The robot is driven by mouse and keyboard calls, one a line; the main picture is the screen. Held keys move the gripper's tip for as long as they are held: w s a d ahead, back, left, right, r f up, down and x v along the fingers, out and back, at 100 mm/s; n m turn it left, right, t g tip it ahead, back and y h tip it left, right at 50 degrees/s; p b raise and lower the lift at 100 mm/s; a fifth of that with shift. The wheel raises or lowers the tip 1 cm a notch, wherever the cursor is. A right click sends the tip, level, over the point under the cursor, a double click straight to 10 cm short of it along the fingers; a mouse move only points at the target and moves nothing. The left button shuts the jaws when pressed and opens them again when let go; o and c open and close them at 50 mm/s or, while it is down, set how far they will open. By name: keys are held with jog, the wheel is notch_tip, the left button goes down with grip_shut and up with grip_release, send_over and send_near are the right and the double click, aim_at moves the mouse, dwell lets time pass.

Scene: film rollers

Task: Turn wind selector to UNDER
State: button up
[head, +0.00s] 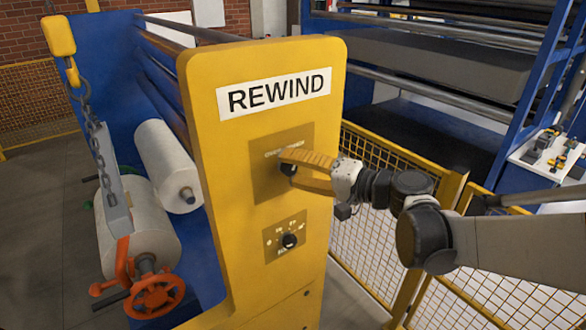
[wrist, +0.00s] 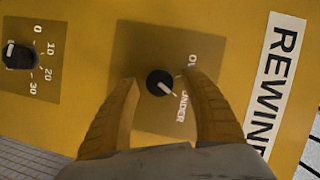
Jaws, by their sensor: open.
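The wind selector is a round black knob (wrist: 159,82) with a white mark, on a tan plate (wrist: 150,45) on the yellow REWIND panel. In the wrist view the white mark points to the lower right, toward the word UNDER (wrist: 184,106). The other word, OVER, is partly hidden by a finger. My gripper (wrist: 165,80) is open, its two yellow fingers on either side of the knob with gaps to it. In the head view my gripper (head: 287,169) reaches the plate from the right, and the knob (head: 288,169) is partly hidden between the fingers.
A second black knob (head: 289,240) with a number scale sits below on the same panel; it also shows at the left in the wrist view (wrist: 18,55). A yellow mesh fence (head: 375,255) stands right of the panel. White rolls and a red handwheel (head: 153,297) are at left.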

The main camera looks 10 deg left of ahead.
jog(key=v, duration=1.2)
